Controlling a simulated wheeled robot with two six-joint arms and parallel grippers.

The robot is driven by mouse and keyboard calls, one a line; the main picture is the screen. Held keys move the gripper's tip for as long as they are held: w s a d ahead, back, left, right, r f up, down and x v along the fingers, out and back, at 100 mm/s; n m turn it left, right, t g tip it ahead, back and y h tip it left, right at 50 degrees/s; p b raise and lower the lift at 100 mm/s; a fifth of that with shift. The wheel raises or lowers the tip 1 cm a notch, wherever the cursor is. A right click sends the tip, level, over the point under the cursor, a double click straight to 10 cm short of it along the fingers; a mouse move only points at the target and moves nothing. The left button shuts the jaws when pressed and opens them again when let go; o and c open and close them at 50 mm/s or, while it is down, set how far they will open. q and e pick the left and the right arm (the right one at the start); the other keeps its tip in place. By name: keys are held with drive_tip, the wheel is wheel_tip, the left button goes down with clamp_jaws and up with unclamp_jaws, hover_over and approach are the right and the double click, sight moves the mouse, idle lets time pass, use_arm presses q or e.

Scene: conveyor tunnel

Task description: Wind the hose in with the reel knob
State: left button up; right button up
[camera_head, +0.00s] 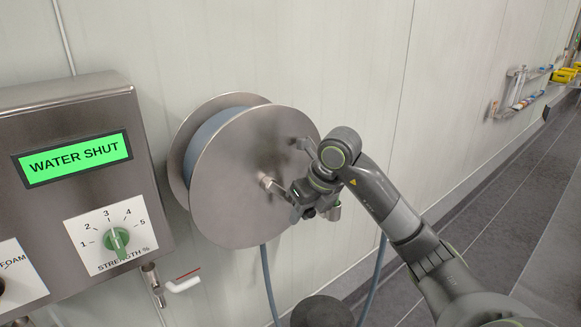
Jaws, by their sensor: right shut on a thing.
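The steel hose reel (235,205) is mounted on the wall, with its round front plate facing me. Blue hose (207,140) is wound on its drum between the two plates. A length of blue hose (268,285) hangs below the reel, and another stretch (374,280) shows behind my right arm. My right gripper (305,205) is at the right part of the front plate, shut on the reel knob, which the fingers hide. A small metal hub (267,182) sticks out at the middle of the plate. My left gripper is out of view.
A steel control box (150,200) stands close left of the reel, with a green "WATER SHUT" display (74,159) and a green strength dial (117,240). A wall rack (520,95) hangs far right. The grey floor there is clear.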

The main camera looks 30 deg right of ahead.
drive_tip(key=shift+a+f, duration=0.3)
drive_tip(key=shift+a, duration=0.1)
drive_tip(key=shift+c, duration=0.2)
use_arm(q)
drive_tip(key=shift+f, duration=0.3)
use_arm(e)
drive_tip(key=shift+o, duration=0.2)
drive_tip(key=shift+r, duration=0.15)
use_arm(q)
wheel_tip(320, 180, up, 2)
drive_tip(key=p, duration=0.2)
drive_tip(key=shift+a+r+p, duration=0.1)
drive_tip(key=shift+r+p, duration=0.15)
drive_tip(key=shift+p, duration=0.1)
use_arm(e)
drive_tip(key=a, duration=0.1)
drive_tip(key=a+f, duration=0.1)
drive_tip(key=a, duration=0.2)
drive_tip(key=shift+s+a+f, duration=0.15)
drive_tip(key=shift+a+f, duration=0.1)
drive_tip(key=shift+f, duration=0.1)
